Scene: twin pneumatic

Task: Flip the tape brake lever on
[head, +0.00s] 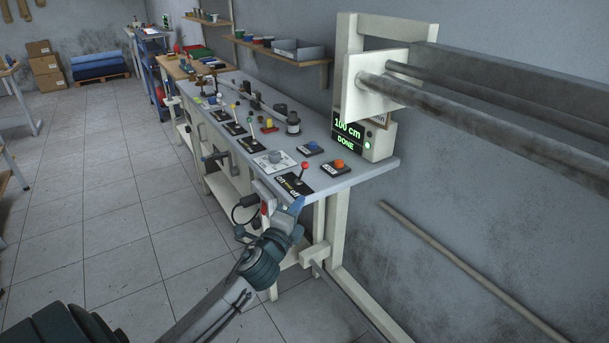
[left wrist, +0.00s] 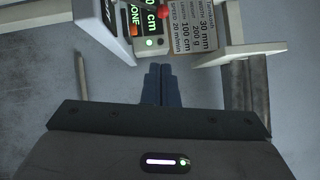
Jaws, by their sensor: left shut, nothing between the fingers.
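A lever with a red ball knob (head: 305,166) stands on a black plate (head: 296,185) with white and yellow lettering at the near end of the bench. Its small lettering is too fine for me to confirm as the tape brake. My left gripper (head: 297,206) is by the bench's near front edge, just below the plate in the picture, apart from the knob. Its blue fingers (left wrist: 159,85) are together and empty. My right gripper is not in view.
The bench (head: 347,180) carries an orange button (head: 339,164), a blue button (head: 313,146), a grey dial (head: 274,157) and several more levers farther back. A display (head: 348,137) reads "100 cm DONE". A metal rail (head: 440,108) juts out at right. The floor at left is clear.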

